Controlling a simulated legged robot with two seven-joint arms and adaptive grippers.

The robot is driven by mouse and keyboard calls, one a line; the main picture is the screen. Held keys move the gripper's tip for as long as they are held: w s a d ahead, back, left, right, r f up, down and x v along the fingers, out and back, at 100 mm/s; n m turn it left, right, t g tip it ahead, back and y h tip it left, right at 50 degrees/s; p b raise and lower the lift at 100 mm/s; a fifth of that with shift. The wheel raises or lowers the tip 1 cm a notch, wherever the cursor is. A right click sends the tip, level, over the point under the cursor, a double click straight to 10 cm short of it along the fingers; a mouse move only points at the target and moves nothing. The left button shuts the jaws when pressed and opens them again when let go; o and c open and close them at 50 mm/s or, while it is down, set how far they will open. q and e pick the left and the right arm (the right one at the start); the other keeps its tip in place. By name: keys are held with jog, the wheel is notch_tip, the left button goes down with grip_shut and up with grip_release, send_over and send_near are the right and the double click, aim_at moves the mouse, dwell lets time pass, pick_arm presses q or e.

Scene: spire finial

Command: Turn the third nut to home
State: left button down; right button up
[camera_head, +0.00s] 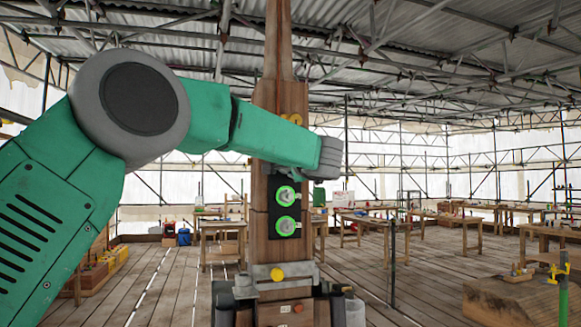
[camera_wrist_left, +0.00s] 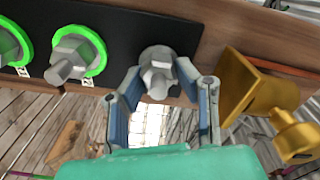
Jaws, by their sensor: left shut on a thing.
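The wooden spire post (camera_head: 290,97) stands upright in the head view with a black plate (camera_head: 279,208) on its face. Two hex nuts with bright green rings, an upper one (camera_head: 285,196) and a lower one (camera_head: 286,226), sit on the plate. In the left wrist view the same nuts show at left (camera_wrist_left: 76,56). A third grey nut (camera_wrist_left: 158,68), with no green ring visible, is at the plate's end. My left gripper (camera_wrist_left: 158,82) is shut on this nut, a finger on either side. My arm hides it in the head view. My right gripper is not in view.
A gold bracket (camera_wrist_left: 246,90) is close beside my left fingers, on the right. A grey clamp with a yellow knob (camera_head: 277,274) crosses the post lower down. Work tables (camera_head: 360,216) stand behind on the plank floor, with scaffolding around.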

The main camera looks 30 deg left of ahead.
pick_arm(q)
jog(key=shift+r, duration=0.1)
dwell(0.4)
jog(key=c, duration=1.3)
grip_release()
jog(key=shift+o, duration=0.5)
jog(key=shift+w+f, duration=0.2)
jog(key=shift+w, duration=0.1)
jog(key=v, duration=1.2)
jog(key=shift+w+a+f, duration=0.1)
jog(key=shift+w, duration=0.05)
jog(key=shift+f, duration=0.15)
